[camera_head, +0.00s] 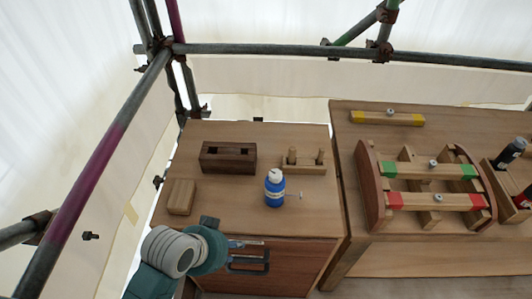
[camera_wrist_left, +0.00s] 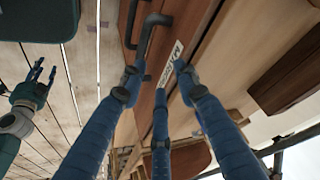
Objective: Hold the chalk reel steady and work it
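The chalk reel appears to be the blue bottle-shaped body with a white cap (camera_head: 274,188) on the wooden cabinet top (camera_head: 225,211); a thin crank-like piece sticks out at its right. It stands upright and nothing touches it. My left arm comes in low in front of the cabinet, and its fingers are mostly hidden there in the head view. In the left wrist view my left gripper (camera_wrist_left: 158,82) has its blue fingers spread and empty, near the cabinet front. My right gripper (camera_wrist_left: 38,78) shows at the left of that view, small, with fingers apart and nothing between them.
A dark bent handle (camera_head: 248,262) sticks out from the cabinet front, close to my left fingers. On the top are a dark slotted block (camera_head: 229,155), a pegged stand (camera_head: 304,165) and a pale block (camera_head: 181,197). A bench (camera_head: 350,125) with a wooden frame stands right; scaffold poles surround.

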